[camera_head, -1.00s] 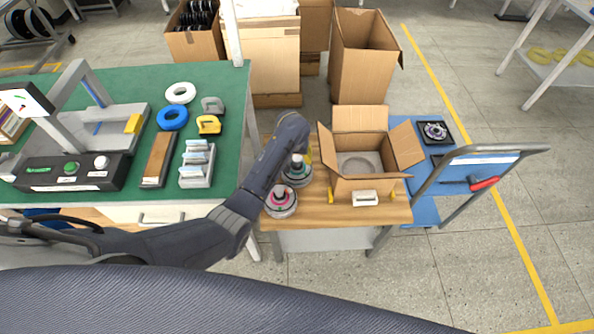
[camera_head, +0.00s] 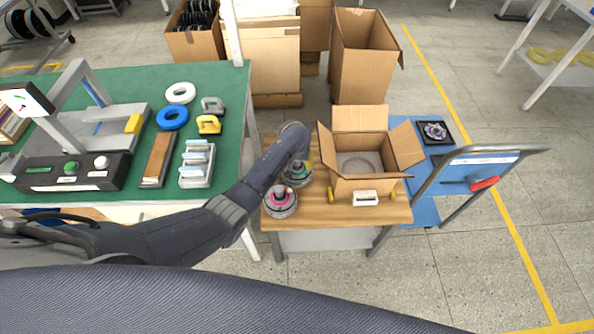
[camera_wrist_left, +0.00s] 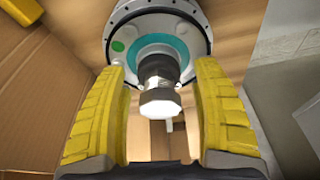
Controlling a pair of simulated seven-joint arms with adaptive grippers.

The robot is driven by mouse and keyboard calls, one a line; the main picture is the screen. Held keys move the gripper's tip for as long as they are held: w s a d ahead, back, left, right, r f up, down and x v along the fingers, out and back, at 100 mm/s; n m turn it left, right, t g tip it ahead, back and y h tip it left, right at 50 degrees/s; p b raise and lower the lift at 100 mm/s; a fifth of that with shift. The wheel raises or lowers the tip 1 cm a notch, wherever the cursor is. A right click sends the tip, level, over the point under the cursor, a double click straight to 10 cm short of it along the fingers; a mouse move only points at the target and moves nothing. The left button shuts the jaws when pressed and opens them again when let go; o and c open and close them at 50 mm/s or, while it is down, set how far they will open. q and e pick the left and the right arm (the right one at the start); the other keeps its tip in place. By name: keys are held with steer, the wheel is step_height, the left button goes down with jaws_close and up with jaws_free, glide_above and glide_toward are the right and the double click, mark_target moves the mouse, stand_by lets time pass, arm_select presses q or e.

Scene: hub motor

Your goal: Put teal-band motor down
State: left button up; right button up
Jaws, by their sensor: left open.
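The teal-band motor (camera_head: 297,178) stands on the small wooden table, left of the open carton, partly hidden by my left arm. In the left wrist view the motor (camera_wrist_left: 196,20) shows its teal ring, a green dot and a silver shaft with a nut-like end. My left gripper (camera_wrist_left: 161,72) has its yellow fingers apart, one on each side of the shaft, with visible gaps to it. In the head view its fingers are mostly hidden behind the arm. My right gripper is not in view.
A pink-band motor (camera_head: 281,203) stands just in front of the teal-band one. The open carton (camera_head: 353,185) is close on the right, with a white-labelled item (camera_head: 365,197) before it. The green bench (camera_head: 225,120) lies left. The wooden table's front strip (camera_head: 325,217) is clear.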

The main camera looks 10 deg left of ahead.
arm_select(q)
steer(key=shift+c, duration=0.5)
jaws_close()
steer(key=shift+w+r, duration=0.1)
steer(key=shift+r, duration=0.1)
